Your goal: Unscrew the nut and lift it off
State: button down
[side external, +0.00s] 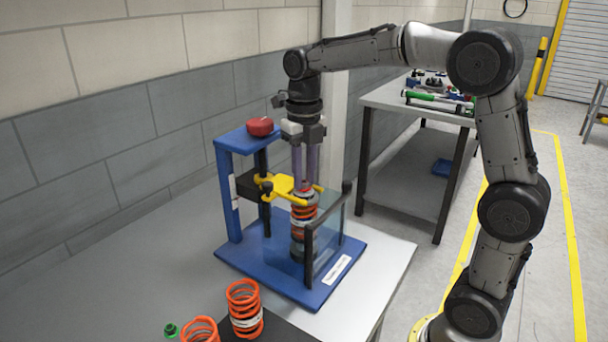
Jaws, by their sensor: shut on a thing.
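My gripper (304,183) points straight down in the side external view, its two long purple-grey fingers reaching to the top of a spring strut. It is shut on the nut at the strut's top; the nut is small and mostly hidden between the fingertips. The strut (303,219), with an orange coil spring and dark ends, stands upright in a blue fixture (235,254). A yellow forked clamp (281,186) reaches around the strut's upper end, just below my fingertips.
A red knob (260,127) tops the fixture's blue post. A clear guard (327,240) with a dark frame stands at the strut's front right. Loose orange springs (245,309) and a green part (171,330) are at the front. A second bench (400,98) is behind.

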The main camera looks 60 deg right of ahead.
jog(key=shift+f+n, duration=0.15)
jog(key=shift+n, duration=0.55)
jog(key=c, duration=0.7)
grip_release()
jog(key=shift+r, duration=1.35)
